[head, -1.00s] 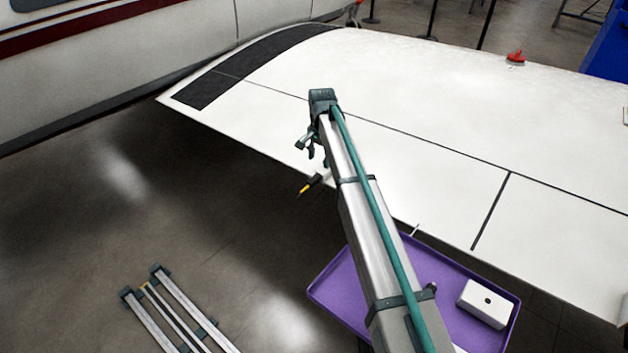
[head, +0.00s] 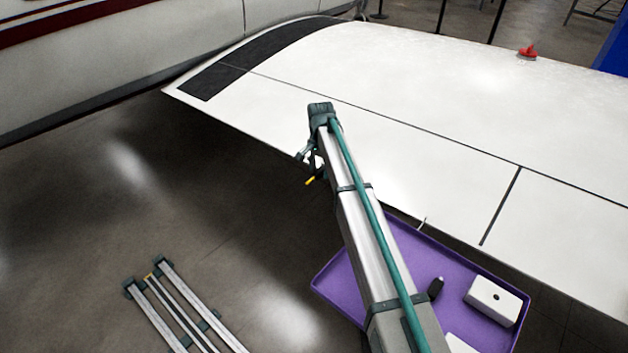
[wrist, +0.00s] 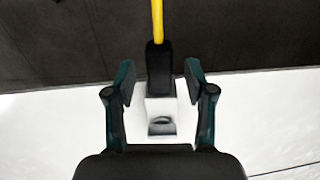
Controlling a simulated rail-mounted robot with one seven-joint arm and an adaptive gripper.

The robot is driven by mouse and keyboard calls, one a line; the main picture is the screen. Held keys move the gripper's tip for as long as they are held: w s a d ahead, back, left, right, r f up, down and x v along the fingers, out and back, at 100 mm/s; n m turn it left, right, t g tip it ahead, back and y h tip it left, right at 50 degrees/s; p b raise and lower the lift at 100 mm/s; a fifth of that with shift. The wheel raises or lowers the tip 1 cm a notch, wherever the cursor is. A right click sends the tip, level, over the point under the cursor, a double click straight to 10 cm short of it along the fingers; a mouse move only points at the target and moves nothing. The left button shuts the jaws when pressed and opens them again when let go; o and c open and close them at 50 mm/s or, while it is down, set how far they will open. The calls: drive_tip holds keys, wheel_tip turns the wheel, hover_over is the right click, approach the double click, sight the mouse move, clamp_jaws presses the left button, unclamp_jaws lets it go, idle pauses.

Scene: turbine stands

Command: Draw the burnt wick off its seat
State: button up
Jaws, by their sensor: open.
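The wick is a black sleeve (wrist: 158,66) with a yellow rod (wrist: 157,20), pointing away past the wing's edge in the wrist view. Its near end meets a pale block-like seat (wrist: 161,115) on the white wing. My gripper (wrist: 160,82) is open, with one finger on each side of the sleeve and a visible gap on both sides. In the head view my gripper (head: 309,158) is at the wing's edge, and only the yellow tip (head: 314,180) shows clearly beside it. My arm hides most of the wick there. I cannot make out burn marks.
A purple tray (head: 337,276) below the wing holds a white box with a hole (head: 492,300) and a dark cylinder (head: 436,289). A thin piece (head: 422,224) juts from the wing edge. Metal rails (head: 190,305) lie lower left. A red item (head: 528,51) sits on the wing.

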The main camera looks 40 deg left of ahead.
drive_tip(key=shift+f, duration=0.65)
clamp_jaws()
idle(0.4)
